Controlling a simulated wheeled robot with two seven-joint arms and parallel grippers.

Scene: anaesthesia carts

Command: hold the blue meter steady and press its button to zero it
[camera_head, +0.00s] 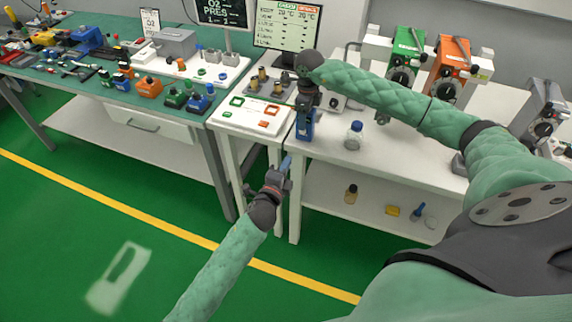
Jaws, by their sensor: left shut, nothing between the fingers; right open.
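The blue meter (305,129) stands at the front left edge of the white bench, directly below my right gripper. My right gripper (306,108) points down over the meter's top and is open; whether its fingers touch the meter is hidden. The meter's button is too small to make out. My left gripper (287,163) is shut and empty, in front of the bench edge, lower than the meter and a little to its left, apart from it.
A white tray (228,119) with green and orange outlines lies left of the meter. A blue-capped bottle (354,136) stands to its right. Green and orange vaporizers (404,60) stand behind. A green-topped table (60,75) with many tools is at left.

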